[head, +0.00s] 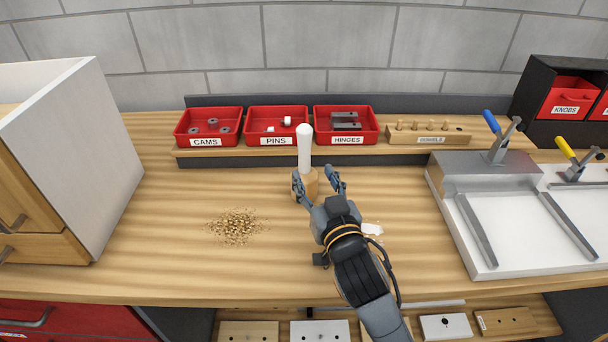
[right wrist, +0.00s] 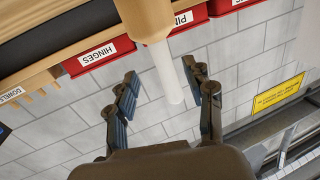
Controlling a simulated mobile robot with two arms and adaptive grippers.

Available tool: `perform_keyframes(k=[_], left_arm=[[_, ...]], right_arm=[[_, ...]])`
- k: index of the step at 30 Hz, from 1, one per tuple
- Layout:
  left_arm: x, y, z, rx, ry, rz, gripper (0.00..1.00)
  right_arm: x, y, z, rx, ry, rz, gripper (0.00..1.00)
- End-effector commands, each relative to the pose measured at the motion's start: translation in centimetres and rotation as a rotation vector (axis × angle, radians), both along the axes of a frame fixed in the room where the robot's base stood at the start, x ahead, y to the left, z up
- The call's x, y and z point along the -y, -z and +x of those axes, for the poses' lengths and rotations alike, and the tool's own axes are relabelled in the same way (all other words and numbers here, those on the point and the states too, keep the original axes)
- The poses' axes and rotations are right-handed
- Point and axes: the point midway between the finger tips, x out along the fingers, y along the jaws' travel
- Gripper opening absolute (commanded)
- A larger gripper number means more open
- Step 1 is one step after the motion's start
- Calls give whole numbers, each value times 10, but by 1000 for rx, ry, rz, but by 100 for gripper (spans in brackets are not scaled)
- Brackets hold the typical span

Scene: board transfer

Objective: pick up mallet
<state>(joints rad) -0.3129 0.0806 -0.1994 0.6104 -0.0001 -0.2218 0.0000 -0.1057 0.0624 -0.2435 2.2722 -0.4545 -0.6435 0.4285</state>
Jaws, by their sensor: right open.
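The mallet (head: 304,150) stands upright on the bench, its pale wooden head down and its white handle pointing up. My right gripper (head: 315,177) is open close to the head, with one finger overlapping the head's lower left in the picture. In the right wrist view the mallet's wooden head (right wrist: 143,18) is at the top, and the white handle (right wrist: 167,75) shows between the two open fingers of the gripper (right wrist: 160,72). I cannot tell whether a finger touches the head. My left gripper is not in view.
Behind the mallet are red bins of cams (head: 190,141), pins (head: 258,141) and hinges (head: 330,139). A dowel block (head: 455,136) is right of them. Wood shavings (head: 237,226) lie left. A clamp fixture (head: 520,230) stands right, a white cabinet (head: 75,150) far left.

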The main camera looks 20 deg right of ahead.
Motion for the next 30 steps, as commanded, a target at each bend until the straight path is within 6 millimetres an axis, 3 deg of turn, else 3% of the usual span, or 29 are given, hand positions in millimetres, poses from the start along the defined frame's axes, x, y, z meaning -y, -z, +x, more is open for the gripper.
perform_keyframes(k=[10, 16, 25, 30], left_arm=[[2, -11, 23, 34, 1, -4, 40], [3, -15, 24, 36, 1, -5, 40], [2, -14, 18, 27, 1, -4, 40], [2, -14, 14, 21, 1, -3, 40]], right_arm=[[-2, -7, 34, 2, 1, -1, 53], [-2, -7, 60, 0, 1, -1, 53], [-3, -6, 65, -1, 0, 0, 53], [-3, -6, 64, -1, 0, 0, 18]])
